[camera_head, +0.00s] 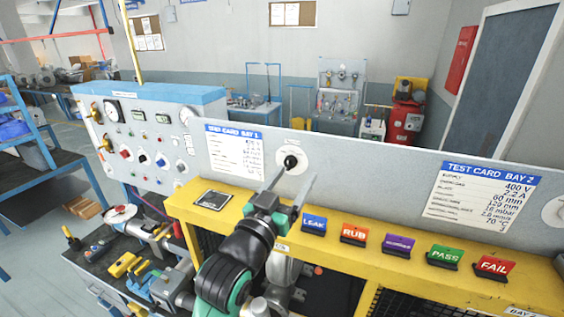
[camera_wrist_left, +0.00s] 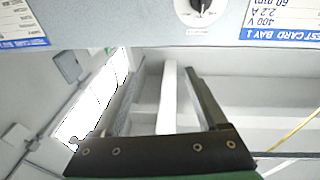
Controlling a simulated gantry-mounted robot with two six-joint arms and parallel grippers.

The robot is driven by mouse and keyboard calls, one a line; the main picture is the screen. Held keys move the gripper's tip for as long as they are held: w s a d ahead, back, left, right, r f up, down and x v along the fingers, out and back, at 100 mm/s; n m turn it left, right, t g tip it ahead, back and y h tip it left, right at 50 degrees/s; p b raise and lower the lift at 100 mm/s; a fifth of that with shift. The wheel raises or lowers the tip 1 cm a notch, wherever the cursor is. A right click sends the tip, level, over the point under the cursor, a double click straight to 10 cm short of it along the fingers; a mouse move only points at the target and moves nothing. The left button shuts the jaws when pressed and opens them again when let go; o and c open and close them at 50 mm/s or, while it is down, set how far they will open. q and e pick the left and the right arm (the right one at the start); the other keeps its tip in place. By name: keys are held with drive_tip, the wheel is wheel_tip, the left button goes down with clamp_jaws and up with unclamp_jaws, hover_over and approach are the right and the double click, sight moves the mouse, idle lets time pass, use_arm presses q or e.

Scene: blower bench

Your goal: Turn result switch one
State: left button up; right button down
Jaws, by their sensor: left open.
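The result switch by bay 1 is a black knob (camera_head: 291,161) on a round white plate, set in the grey upright panel right of the bay 1 test card (camera_head: 234,150). The knob also shows at the top of the left wrist view (camera_wrist_left: 200,5), partly cut off by the frame edge. My left gripper (camera_head: 299,173) is open, with its two fingers pointing up toward the panel just below and in front of the knob. Nothing shows between the fingers in the left wrist view (camera_wrist_left: 165,68). My right gripper is not seen.
A yellow ledge (camera_head: 400,237) below the panel carries tags: LEAK (camera_head: 313,224), RUB (camera_head: 354,235), a purple one (camera_head: 398,246), PASS (camera_head: 444,257) and FAIL (camera_head: 493,267). The bay 2 card (camera_head: 480,195) is at right. A gauge console (camera_head: 150,140) stands at left.

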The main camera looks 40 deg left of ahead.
sight(288, 166)
use_arm(q)
drive_tip(key=a+f+n+g+y+p, duration=0.1)
drive_tip(key=a+f+g+y, duration=0.15)
drive_tip(key=a+f, duration=0.4)
drive_tip(key=shift+h, duration=0.45)
drive_tip(key=p+x, duration=0.1)
drive_tip(key=x, duration=1)
drive_tip(key=shift+w+a+r, duration=0.1)
drive_tip(key=shift+w, duration=0.3)
drive_tip(key=shift+c, duration=0.2)
clamp_jaws()
